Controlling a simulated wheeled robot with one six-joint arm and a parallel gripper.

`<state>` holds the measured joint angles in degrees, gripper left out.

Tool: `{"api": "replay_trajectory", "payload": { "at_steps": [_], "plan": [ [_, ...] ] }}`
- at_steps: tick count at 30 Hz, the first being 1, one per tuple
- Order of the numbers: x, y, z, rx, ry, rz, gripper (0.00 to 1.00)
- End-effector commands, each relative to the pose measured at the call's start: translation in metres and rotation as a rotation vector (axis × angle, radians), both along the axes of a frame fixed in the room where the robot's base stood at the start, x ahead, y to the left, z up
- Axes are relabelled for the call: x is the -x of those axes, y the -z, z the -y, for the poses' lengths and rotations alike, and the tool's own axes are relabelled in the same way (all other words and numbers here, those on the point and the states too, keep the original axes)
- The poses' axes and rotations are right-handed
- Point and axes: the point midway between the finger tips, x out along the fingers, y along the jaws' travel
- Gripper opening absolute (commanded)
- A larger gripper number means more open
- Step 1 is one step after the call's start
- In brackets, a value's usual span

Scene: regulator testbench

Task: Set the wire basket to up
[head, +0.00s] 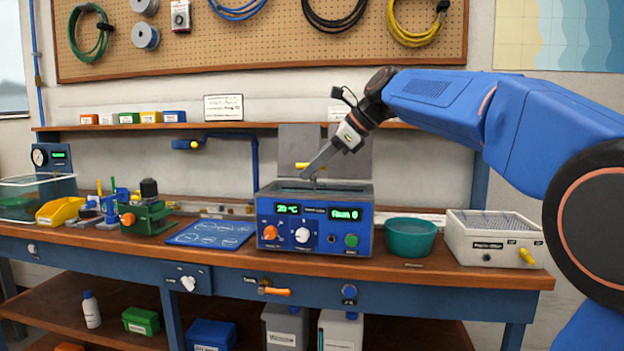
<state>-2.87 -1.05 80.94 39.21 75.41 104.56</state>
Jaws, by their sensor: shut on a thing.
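A blue and grey bath unit (315,232) with two green displays, an orange knob, a white knob and a green button stands at the middle of the bench. My gripper (313,172) reaches down from the upper right to just above the bath's open top. It is shut on a thin upright handle (314,184) that appears to belong to the wire basket. The basket itself is down inside the bath, mostly hidden by the front wall. A small yellow piece (302,165) shows just left of the fingertips.
A green bowl (410,240) and a white box with a perforated top (494,240) stand right of the bath. A blue mat (210,233) and a green vise (147,216) are to the left. Grey panels (300,140) and a shelf (230,125) are behind my gripper.

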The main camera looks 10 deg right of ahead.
Motion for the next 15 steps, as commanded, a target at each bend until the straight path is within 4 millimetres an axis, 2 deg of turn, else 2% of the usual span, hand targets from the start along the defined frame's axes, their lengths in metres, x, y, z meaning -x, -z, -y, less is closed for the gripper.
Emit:
{"api": "replay_trajectory", "payload": {
  "at_steps": [1, 6, 15],
  "plan": [
    [-0.001, -0.012, 0.0, 0.0, 0.001, 0.006, 0.0],
    [-0.001, -0.035, 0.0, -0.001, 0.001, 0.005, 0.0],
    [-0.001, -0.043, 0.0, -0.001, 0.003, 0.007, 0.0]
  ]
}}
